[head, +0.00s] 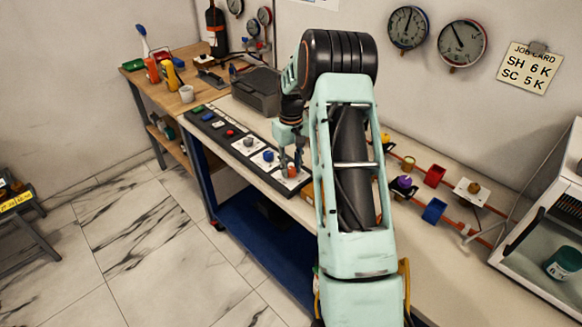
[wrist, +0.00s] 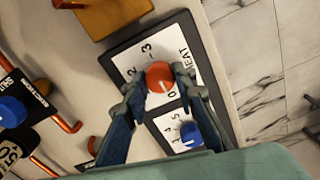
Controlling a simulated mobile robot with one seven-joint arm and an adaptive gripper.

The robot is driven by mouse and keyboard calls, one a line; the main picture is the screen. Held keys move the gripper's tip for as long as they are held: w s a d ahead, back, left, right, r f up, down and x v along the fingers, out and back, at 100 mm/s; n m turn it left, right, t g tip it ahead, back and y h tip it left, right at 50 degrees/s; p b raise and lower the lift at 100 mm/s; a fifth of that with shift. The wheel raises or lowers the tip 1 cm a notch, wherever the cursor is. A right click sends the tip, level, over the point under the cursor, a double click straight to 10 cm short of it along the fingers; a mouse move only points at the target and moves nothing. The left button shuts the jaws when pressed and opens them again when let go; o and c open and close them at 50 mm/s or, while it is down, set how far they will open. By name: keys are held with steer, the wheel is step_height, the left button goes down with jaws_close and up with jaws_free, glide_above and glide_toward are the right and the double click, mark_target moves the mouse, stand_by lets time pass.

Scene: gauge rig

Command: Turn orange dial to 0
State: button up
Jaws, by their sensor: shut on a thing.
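The orange dial (wrist: 159,76) sits on a white scale plate at the end of the dark control panel (head: 222,131). In the wrist view the scale shows 0, 2 and 3 and a word ending in "EAT". A small pale mark on the dial's lower right side appears to face the 0. My gripper (wrist: 160,82) is shut on the orange dial, one finger on each side. In the head view my gripper (head: 290,163) comes down from above onto the orange dial (head: 291,172), partly hiding it.
A blue dial (wrist: 190,133) sits beside the orange one. A dark toolbox (head: 256,92) stands behind the panel. Pipes with coloured valves, a red block (head: 434,176) and a blue block (head: 434,211) lie to the right.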

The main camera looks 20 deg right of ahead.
mark_target(291, 170)
steer(key=o, duration=1.2)
steer(key=shift+c, duration=0.2)
step_height(291, 170, up, 12)
